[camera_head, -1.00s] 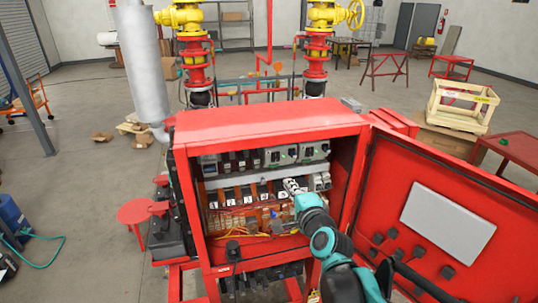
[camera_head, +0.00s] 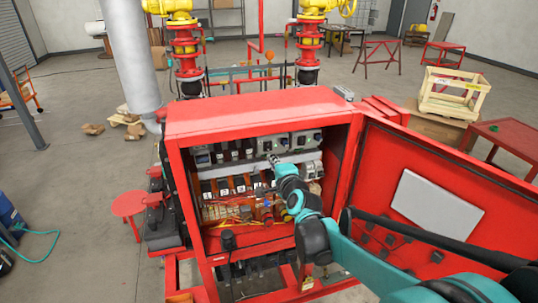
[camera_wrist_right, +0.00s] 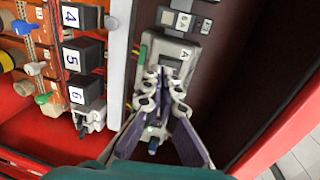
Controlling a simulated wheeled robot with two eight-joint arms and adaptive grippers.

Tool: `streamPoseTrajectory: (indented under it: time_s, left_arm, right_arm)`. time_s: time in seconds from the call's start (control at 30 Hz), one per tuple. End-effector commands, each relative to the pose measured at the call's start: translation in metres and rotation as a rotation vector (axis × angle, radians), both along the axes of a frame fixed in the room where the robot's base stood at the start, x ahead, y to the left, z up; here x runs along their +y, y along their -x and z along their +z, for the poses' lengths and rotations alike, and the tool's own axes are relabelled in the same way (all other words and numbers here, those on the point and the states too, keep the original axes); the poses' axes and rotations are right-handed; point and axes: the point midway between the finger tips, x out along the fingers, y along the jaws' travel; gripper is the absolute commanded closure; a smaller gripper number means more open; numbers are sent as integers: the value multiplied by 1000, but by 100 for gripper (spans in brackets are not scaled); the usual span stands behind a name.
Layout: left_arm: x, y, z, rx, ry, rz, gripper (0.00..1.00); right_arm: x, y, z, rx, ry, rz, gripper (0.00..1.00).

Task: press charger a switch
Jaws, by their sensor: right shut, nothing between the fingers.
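Charger A is a grey unit with a letter A label (camera_wrist_right: 183,50) in the right wrist view. In the head view it appears to be the left one of two grey units (camera_head: 271,147) in the cabinet's upper row. My right gripper (camera_head: 271,160) is shut and empty, at the lower front of that unit. In the right wrist view its fingertips (camera_wrist_right: 160,82) overlap the face of charger A, just below the label. The switch is mostly hidden behind the fingertips, and I cannot tell whether they touch it. My left gripper is in neither view.
The red cabinet (camera_head: 262,107) stands open with its door (camera_head: 400,160) swung to the right. A second grey unit (camera_head: 305,143) sits right of charger A. Numbered black blocks (camera_wrist_right: 82,57) and wiring (camera_head: 235,212) lie in the lower rows. The cabinet wall (camera_wrist_right: 285,95) is close to the gripper.

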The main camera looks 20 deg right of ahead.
Motion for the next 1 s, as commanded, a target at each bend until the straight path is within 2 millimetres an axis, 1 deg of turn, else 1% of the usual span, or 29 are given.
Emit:
streamPoseTrajectory:
  time_s: [0.03, 0.1, 0.2, 0.3, 0.73, 0.83, 0.9, 1.0]
  left_arm:
    - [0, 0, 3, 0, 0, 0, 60]
    - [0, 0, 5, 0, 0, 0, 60]
    - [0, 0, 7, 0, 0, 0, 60]
    - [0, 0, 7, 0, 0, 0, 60]
    - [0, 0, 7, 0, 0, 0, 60]
    - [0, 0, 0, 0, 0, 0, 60]
    - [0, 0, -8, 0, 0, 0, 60]
    - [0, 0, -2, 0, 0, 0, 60]
  right_arm:
    - [0, -9, 0, 0, -1, 0, 100]
    - [1, -19, -2, 0, -1, 0, 100]
    - [1, -30, -4, 0, 0, 0, 100]
    - [1, -36, -5, 0, -1, 0, 100]
    - [2, -39, -7, 0, -1, 0, 100]
    - [2, -43, -11, 0, -1, 0, 100]
    - [2, -48, -15, 0, 0, 1, 100]
    - [2, -46, -11, 0, -1, 0, 100]
